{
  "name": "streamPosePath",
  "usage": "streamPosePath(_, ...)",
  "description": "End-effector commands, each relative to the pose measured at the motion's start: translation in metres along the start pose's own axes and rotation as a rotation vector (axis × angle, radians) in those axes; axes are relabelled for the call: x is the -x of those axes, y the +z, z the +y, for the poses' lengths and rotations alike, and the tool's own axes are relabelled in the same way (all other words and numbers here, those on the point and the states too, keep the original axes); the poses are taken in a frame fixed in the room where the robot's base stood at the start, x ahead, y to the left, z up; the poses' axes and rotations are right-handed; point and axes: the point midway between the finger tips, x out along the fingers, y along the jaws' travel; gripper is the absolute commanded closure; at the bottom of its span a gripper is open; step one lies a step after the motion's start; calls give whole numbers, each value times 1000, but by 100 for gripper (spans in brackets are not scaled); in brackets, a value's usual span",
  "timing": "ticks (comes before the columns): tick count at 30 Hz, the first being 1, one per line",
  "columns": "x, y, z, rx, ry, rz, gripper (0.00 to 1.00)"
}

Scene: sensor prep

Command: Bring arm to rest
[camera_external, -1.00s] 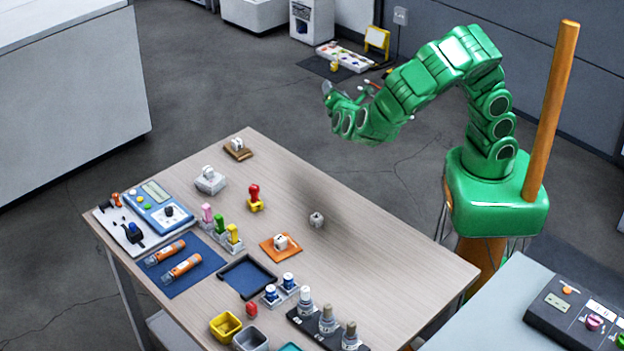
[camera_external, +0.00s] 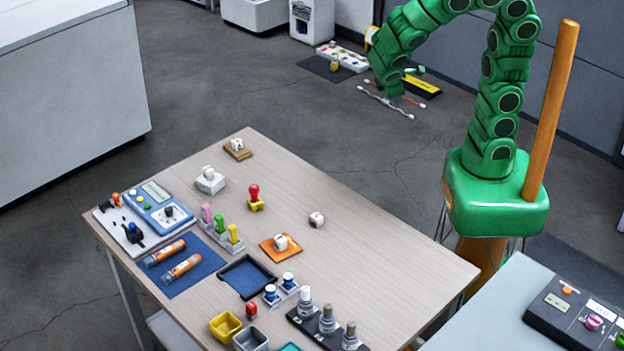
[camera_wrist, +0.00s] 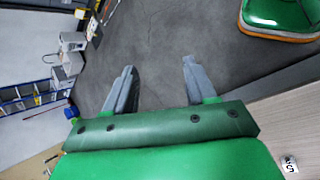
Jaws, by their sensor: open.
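My green arm (camera_external: 498,95) stands at the table's right corner, its upper part bent up and over past the top of the picture. Its wrist end (camera_external: 392,78) hangs over the floor beyond the table's far edge; the fingers cannot be made out there. In the wrist view my gripper (camera_wrist: 159,66) is open, with two grey fingers well apart and only bare floor between them. It holds nothing.
The table's left and front hold an orange pad (camera_external: 268,249) with a cube, a blue mat (camera_external: 205,272), stamps, bottles and a yellow bin (camera_external: 225,326). A wooden post (camera_external: 552,110) rises beside my base. Several thin rods and tools lie on the floor near my wrist.

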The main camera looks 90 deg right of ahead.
Motion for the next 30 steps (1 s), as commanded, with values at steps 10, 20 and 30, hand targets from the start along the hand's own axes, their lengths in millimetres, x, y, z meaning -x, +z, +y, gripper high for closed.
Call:
streamPosePath(10,34,32,-43,-102,-318,124,44)
streamPosePath(20,71,74,-80,-143,-554,206,44)
streamPosePath(30,79,112,-101,-145,-643,192,44)
